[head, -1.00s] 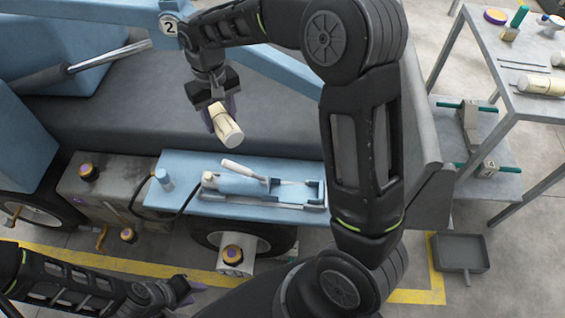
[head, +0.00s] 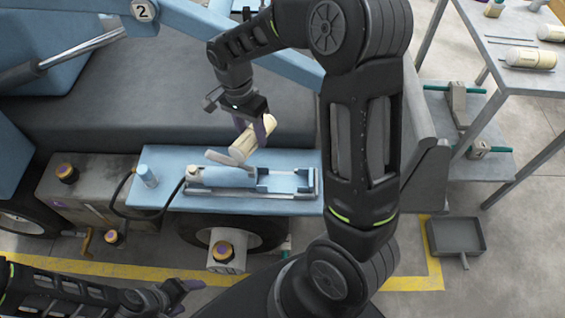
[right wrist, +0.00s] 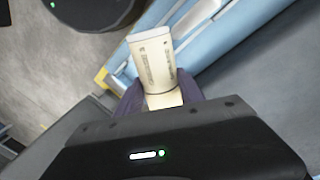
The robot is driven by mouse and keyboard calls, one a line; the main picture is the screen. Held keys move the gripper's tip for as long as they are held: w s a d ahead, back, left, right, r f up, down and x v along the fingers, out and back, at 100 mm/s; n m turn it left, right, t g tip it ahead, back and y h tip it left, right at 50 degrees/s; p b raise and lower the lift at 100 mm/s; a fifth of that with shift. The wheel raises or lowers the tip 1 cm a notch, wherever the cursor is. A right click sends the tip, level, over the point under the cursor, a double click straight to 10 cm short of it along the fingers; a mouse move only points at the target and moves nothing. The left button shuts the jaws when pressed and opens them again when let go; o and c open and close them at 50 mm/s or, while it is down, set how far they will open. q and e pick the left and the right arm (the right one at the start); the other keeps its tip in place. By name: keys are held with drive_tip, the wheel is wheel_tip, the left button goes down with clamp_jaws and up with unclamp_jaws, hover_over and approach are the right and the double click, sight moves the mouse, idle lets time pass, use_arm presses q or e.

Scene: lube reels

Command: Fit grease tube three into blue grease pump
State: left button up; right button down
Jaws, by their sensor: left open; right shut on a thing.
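My right gripper (head: 258,127) is shut on a cream grease tube (head: 244,148), held tilted just above the blue grease pump (head: 228,177). The tube's lower end overlaps the pump's handle in the head view; I cannot tell whether they touch. In the right wrist view the tube (right wrist: 153,58) shows dark print, too small to read as a number. The pump lies on a light blue shelf (head: 154,201), with an open cradle at its right part. My left gripper (head: 178,296) is open and empty at the bottom left, away from the pump.
A small blue cylinder (head: 147,175) stands left of the pump. A grey box (head: 85,200) with purple-and-orange caps is further left. Another cream tube (head: 530,58) lies on the grey table at upper right. A grey tray (head: 456,235) is on the floor.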

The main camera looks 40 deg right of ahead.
drive_tip(key=s+d+f+m+y+b, duration=0.2)
drive_tip(key=s+d+f+m, duration=0.2)
drive_tip(key=s+f+m, duration=0.3)
drive_tip(key=m, duration=0.4)
drive_tip(key=shift+d+m+g+b, duration=0.15)
drive_tip(key=shift+m+g+b, duration=0.15)
drive_tip(key=shift+b, duration=0.1)
drive_tip(key=shift+f, duration=0.1)
drive_tip(key=b+x, duration=0.3)
drive_tip(key=b, duration=0.1)
drive_tip(key=shift+w+d+f, duration=0.2)
drive_tip(key=shift+w+f, duration=0.05)
drive_tip(key=shift+f, duration=0.15)
drive_tip(key=shift+w+d+b+x, duration=0.15)
drive_tip(key=shift+b+x, duration=0.25)
drive_tip(key=shift+x, duration=0.35)
drive_tip(key=shift+w+d+b+x, duration=0.15)
drive_tip(key=shift+b+x, duration=0.25)
drive_tip(key=shift+x, duration=0.3)
drive_tip(key=shift+w+b+x, duration=0.1)
drive_tip(key=shift+b+x, duration=0.3)
drive_tip(key=shift+x, duration=0.35)
drive_tip(key=shift+f, duration=0.1)
drive_tip(key=c, duration=0.7)
unclamp_jaws()
